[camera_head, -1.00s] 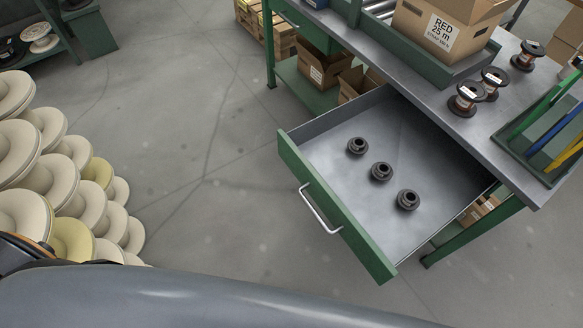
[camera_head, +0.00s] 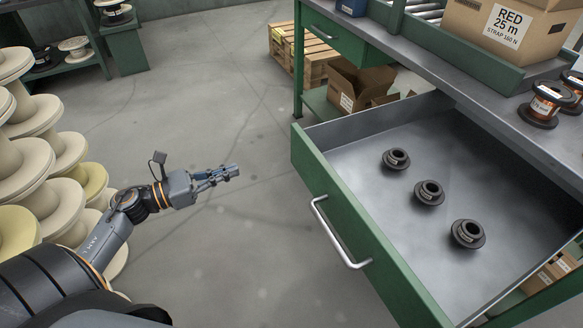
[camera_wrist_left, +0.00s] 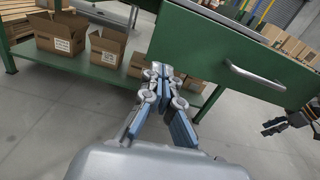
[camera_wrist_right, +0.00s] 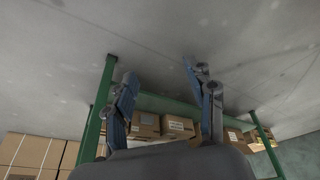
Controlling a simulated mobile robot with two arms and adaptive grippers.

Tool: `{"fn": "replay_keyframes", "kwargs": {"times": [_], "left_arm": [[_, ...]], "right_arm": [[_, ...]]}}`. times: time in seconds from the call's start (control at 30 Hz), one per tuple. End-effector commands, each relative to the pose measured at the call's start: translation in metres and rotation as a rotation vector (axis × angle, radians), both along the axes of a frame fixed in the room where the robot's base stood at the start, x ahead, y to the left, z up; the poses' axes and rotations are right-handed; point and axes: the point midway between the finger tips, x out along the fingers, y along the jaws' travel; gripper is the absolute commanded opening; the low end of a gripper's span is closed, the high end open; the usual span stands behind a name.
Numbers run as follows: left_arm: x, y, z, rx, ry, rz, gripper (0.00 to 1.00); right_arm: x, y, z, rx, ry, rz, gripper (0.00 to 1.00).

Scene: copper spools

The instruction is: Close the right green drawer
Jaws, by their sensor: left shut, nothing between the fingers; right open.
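The right green drawer (camera_head: 365,250) is pulled far out of the workbench, its front and silver handle (camera_head: 335,235) facing me. Several dark spool flanges, among them one (camera_head: 429,192) in the middle, lie inside it. My left gripper (camera_head: 232,172) is shut and empty, over the floor to the left of the drawer front and apart from it. In the left wrist view its closed fingers (camera_wrist_left: 160,72) show below and left of a green drawer front (camera_wrist_left: 225,50) with a handle. My right gripper (camera_wrist_right: 155,75) is open and empty in the right wrist view; the head view does not show it.
The left drawer (camera_head: 340,35) is shut. Cardboard boxes (camera_head: 360,82) stand on the bench's lower shelf. A labelled box (camera_head: 505,30) and copper spools (camera_head: 547,103) are on the worktop (camera_head: 460,70). Cream spools (camera_head: 40,150) are stacked at left. The floor between is clear.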

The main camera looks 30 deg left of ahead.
Motion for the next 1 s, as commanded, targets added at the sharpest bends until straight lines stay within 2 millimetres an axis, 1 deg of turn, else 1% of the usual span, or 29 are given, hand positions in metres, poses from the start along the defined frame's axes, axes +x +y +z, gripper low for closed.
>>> {"fn": "replay_keyframes", "kwargs": {"times": [0.13,0.27,0.5,0.7,0.83,1.0], "left_arm": [[0.003,-0.007,0.003,0.041,-0.027,-0.022,0.0],[0.018,-0.018,0.004,0.038,-0.027,-0.021,0.0],[0.059,-0.05,0.005,0.035,-0.027,-0.02,0.0],[0.089,-0.073,0.004,0.033,-0.024,-0.018,0.0],[0.101,-0.083,0.004,0.033,-0.024,-0.017,0.0],[0.109,-0.088,0.002,0.033,-0.022,-0.017,0.0]], "right_arm": [[-0.001,0.0,0.003,0.0,-0.003,0.0,0.55],[-0.001,0.0,0.004,0.001,-0.003,0.0,0.55],[0.0,0.0,0.0,0.0,-0.001,0.0,0.55],[0.001,0.0,-0.005,0.0,0.002,0.0,0.55],[0.002,0.0,-0.007,0.0,0.001,0.0,0.55],[0.0,0.0,-0.011,-0.001,0.008,0.0,0.55]]}}
